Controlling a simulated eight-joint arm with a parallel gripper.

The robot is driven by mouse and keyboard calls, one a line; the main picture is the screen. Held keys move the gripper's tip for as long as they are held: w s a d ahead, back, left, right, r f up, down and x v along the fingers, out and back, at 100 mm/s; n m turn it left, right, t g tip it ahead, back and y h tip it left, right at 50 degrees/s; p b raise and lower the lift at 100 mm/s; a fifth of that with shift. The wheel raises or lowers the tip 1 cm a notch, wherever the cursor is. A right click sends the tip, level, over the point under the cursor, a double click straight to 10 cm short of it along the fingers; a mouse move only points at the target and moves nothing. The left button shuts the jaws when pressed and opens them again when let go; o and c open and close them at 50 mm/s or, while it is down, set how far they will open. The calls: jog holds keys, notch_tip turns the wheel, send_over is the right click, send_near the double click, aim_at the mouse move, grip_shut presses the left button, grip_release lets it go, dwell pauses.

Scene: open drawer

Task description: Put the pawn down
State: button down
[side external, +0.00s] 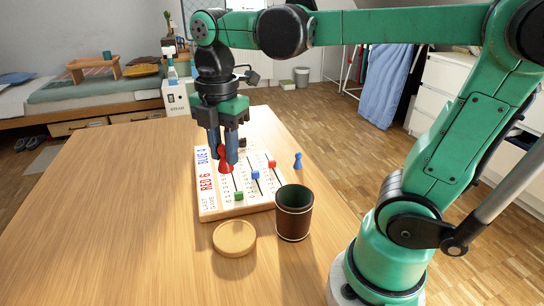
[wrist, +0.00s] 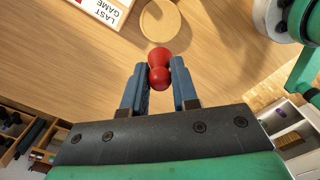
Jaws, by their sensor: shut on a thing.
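A red pawn (side external: 223,160) is between the blue fingers of my gripper (side external: 222,148), over the left part of the white score board (side external: 208,211). In the wrist view the same red pawn (wrist: 159,76) sits between the fingertips of my gripper (wrist: 159,72), which are shut on it. I cannot tell from these views whether its base touches the board. A blue pawn (side external: 298,160) stands upright on the table to the right of the board.
The wooden table (side external: 110,215) is clear at left.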

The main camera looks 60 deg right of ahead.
notch_tip(320, 180, down, 15)
jog(key=shift+f, duration=0.1)
dwell(0.5)
jog(key=shift+f, duration=0.15)
jog(key=c, duration=0.7)
grip_release()
jog(key=shift+o, duration=0.2)
